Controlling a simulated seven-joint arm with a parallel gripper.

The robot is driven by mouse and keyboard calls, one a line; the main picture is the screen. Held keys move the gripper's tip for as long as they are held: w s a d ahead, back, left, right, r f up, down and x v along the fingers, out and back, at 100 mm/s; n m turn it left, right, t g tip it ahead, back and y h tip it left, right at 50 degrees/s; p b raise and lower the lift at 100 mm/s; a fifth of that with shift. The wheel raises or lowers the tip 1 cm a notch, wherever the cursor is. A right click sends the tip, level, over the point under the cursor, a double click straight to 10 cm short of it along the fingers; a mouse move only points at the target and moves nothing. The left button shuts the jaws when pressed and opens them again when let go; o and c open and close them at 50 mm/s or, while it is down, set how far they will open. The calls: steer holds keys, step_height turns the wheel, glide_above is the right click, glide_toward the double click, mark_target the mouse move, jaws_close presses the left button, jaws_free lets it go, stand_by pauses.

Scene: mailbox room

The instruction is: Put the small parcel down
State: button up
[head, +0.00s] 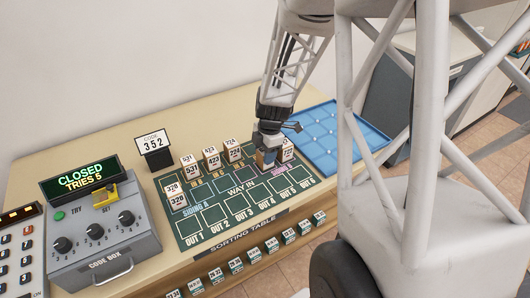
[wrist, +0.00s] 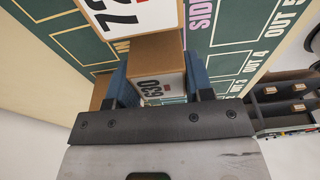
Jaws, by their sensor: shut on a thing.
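My gripper (head: 268,145) is shut on a small brown parcel (head: 262,160) above the right part of the green sorting mat (head: 222,226). In the wrist view the parcel (wrist: 157,50) sits between the blue fingertips of my gripper (wrist: 158,78), with a white label that seems to read 630. I cannot tell whether its underside touches the mat. Another parcel, with a large label (wrist: 140,12), is close beside it at the top of the wrist view. In the head view a parcel (head: 287,150) stands just right of my gripper.
Several labelled parcels stand on the mat's back row, including one marked 531 (head: 189,165), and one at the left end (head: 176,196). The OUT squares along the front are bare. A code box (head: 105,240) stands left, a code sign (head: 153,143) behind, and a blue tray (head: 322,128) right.

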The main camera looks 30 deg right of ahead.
steer(key=shift+f, duration=0.1)
steer(key=o, duration=1)
steer(key=shift+c, duration=0.2)
step_height(320, 180, up, 12)
steer(key=d, duration=0.1)
steer(key=shift+d, duration=0.4)
steer(key=shift+a, duration=0.1)
steer(key=s+a+r+m+t+h, duration=0.1)
steer(key=s+a+r+m, duration=0.4)
steer(key=s+a+m, duration=0.4)
steer(key=s+a+r+m+t+h, duration=0.1)
steer(key=s+a+r+m, duration=0.4)
steer(key=s+a+m, duration=0.4)
steer(key=shift+s+a+r+t, duration=0.2)
steer(key=shift+s+r+t, duration=0.15)
steer(key=shift+s, duration=1.15)
